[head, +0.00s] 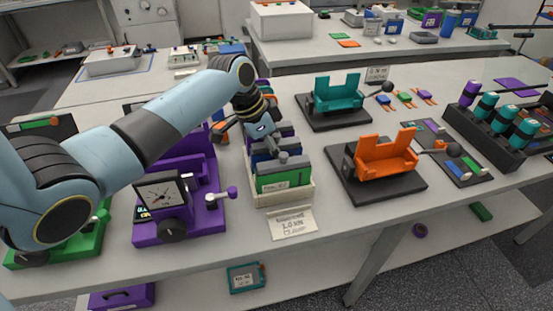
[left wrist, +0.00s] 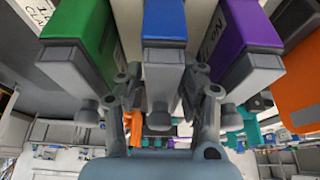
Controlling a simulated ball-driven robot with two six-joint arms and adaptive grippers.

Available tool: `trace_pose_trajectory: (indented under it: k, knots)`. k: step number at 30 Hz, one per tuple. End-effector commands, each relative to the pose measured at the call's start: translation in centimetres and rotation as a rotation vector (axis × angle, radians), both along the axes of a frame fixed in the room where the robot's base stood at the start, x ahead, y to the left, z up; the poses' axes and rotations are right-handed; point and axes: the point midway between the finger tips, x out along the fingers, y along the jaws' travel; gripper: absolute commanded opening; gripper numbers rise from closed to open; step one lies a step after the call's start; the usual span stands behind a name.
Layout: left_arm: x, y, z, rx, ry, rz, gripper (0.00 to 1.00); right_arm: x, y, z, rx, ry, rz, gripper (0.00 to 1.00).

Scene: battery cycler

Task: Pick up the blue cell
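The blue cell (left wrist: 165,22) has a grey cap with a grey tab. It stands between a green cell (left wrist: 93,28) and a purple cell (left wrist: 248,28) in the left wrist view. In the head view the cells stand in a pale crate (head: 284,198), with the green cell (head: 285,180) at the front; my gripper partly hides those behind. My left gripper (left wrist: 165,88) is open, its fingers on either side of the blue cell's cap, with small gaps apparent. It also shows over the crate in the head view (head: 270,146). My right gripper is in neither view.
A purple device with a dial (head: 158,196) stands left of the crate. Teal (head: 338,92) and orange (head: 385,156) holders on dark bases stand to the right. A label card (head: 292,223) lies in front of the crate. A dark rack (head: 488,135) with cylinders is at far right.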

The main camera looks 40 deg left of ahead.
Motion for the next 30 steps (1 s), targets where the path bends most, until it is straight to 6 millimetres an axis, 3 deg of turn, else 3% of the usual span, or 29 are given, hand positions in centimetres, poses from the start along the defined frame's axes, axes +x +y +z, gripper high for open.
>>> trace_pose_trajectory:
  k: [4,13,26,30]
  knots:
    - [0.0,0.0,0.0,0.0,0.0,0.0,0.37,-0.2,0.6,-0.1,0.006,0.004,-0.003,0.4]
    - [0.0,0.0,0.0,0.0,0.0,0.0,0.0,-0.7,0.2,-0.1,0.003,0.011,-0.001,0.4]
    - [0.1,0.0,0.2,0.0,-0.004,0.0,0.0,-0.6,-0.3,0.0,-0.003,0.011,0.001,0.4]
    - [0.2,0.1,1.3,0.001,-0.006,-0.001,0.0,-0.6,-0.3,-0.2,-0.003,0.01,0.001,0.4]
